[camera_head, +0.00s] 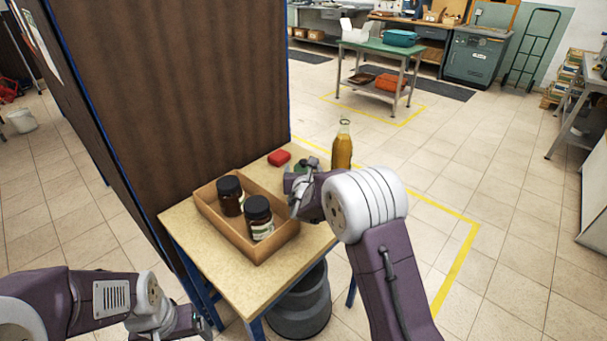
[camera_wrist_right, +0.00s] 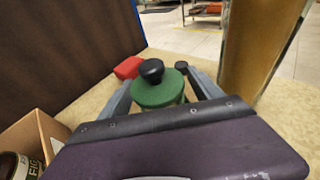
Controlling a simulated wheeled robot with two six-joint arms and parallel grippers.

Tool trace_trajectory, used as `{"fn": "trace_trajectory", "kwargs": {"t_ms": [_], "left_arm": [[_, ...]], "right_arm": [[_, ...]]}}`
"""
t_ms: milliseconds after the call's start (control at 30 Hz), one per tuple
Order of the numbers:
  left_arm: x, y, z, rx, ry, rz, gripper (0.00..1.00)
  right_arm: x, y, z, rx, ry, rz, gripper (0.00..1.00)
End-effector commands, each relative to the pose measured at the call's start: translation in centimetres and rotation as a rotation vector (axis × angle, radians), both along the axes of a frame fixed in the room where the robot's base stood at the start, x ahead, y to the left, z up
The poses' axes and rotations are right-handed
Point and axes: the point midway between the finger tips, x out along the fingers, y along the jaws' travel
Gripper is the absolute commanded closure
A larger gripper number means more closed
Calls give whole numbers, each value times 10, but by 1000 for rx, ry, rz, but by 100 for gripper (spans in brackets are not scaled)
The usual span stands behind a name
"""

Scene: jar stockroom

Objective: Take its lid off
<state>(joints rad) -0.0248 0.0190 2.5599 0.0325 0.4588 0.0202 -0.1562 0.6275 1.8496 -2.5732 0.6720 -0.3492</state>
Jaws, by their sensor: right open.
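A green lid (camera_wrist_right: 158,92) with a black knob (camera_wrist_right: 151,70) tops a small jar in the right wrist view. The jar's body is mostly hidden below the lid. In the head view, a bit of the green (camera_head: 301,164) shows behind my right gripper (camera_head: 294,186). In the right wrist view, my right gripper (camera_wrist_right: 162,86) is open, with one finger on each side of the lid; I cannot tell whether either touches it. My left gripper (camera_head: 198,325) is low at the left, below the table's level in the picture, and its fingers are not clear.
A cardboard tray (camera_head: 222,234) with two dark-lidded jars (camera_head: 259,218) stands on the table (camera_head: 190,240). A red block (camera_head: 279,158) lies at the back. A tall amber bottle (camera_head: 342,152) stands close to the right gripper. A brown partition (camera_head: 190,90) rises along the left side.

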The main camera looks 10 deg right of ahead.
Motion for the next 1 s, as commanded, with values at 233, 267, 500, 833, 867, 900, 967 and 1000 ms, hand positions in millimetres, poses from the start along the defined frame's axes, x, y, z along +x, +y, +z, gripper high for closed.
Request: {"fn": "trace_trajectory", "kwargs": {"t_ms": [233, 267, 500, 833, 867, 900, 967, 1000], "left_arm": [[0, 0, 0, 0, 0, 0, 17], [0, 0, 0, 0, 0, 0, 17], [0, 0, 2, 0, 0, 0, 17], [0, 0, 3, 0, 0, 0, 17], [0, 0, 3, 0, 0, 0, 17], [0, 0, 3, 0, 0, 0, 17], [0, 0, 3, 0, 0, 0, 17], [0, 0, 3, 0, 0, 0, 17]], "right_arm": [[-46, 11, 16, 1, -1, 3, 26], [-52, 12, 17, 0, -1, 3, 26], [-91, 20, 30, 1, -2, 2, 26], [-107, 22, 34, 1, -1, 1, 26], [-107, 22, 34, 1, -1, 0, 26], [-107, 22, 34, 0, -1, 0, 26], [-107, 22, 34, 0, -1, 0, 26], [-108, 21, 33, 3, 0, -4, 26]]}}
